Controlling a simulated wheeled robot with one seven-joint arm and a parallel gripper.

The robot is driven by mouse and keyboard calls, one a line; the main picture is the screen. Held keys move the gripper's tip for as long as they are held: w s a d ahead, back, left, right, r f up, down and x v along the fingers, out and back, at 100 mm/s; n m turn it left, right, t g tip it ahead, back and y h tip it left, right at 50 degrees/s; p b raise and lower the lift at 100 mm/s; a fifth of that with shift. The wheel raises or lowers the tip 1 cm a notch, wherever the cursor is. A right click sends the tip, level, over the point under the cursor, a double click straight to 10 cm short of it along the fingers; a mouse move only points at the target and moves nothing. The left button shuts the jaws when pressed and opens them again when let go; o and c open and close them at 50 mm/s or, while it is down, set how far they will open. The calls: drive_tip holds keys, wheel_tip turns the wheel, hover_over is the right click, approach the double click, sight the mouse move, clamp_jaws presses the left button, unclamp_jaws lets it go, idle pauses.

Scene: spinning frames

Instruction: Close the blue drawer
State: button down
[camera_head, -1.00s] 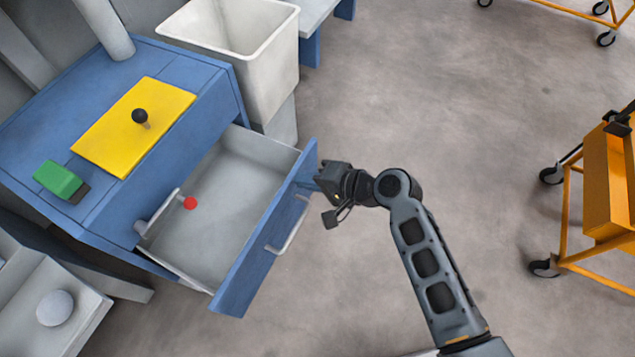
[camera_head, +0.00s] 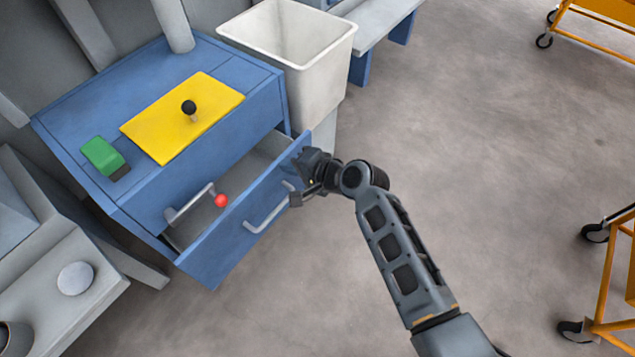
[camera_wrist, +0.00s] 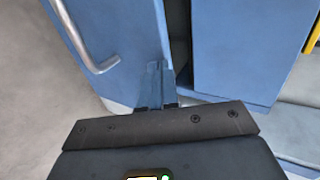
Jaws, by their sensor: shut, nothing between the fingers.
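The blue drawer (camera_head: 215,250) is partly open from the blue cabinet (camera_head: 60,128), with its grey inside still showing. A grey bar handle (camera_head: 268,212) is on its front, and it also shows in the wrist view (camera_wrist: 82,38). A red ball (camera_head: 221,201) is seen over the drawer's inside, by a second grey handle (camera_head: 188,203). My gripper (camera_head: 303,160) is shut and empty at the right end of the drawer front, seemingly against it. In the wrist view its fingers (camera_wrist: 155,80) lie over the blue front's edge, beside a dark gap.
A yellow plate (camera_head: 165,125) with a black knob and a green block (camera_head: 101,156) lie on the cabinet top. A white bin (camera_head: 325,85) stands behind right. Orange carts (camera_head: 612,290) are at the right. The floor between is clear.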

drive_tip(key=w+a, duration=0.2)
drive_tip(key=w+a+b, duration=0.1)
drive_tip(key=a, duration=0.1)
drive_tip(key=shift+w+a+f, duration=0.1)
drive_tip(key=shift+w+a, duration=0.3)
drive_tip(key=shift+w+a+r+b, duration=0.2)
drive_tip(key=shift+a+r+b, duration=0.05)
drive_tip(key=shift+a+b, duration=0.1)
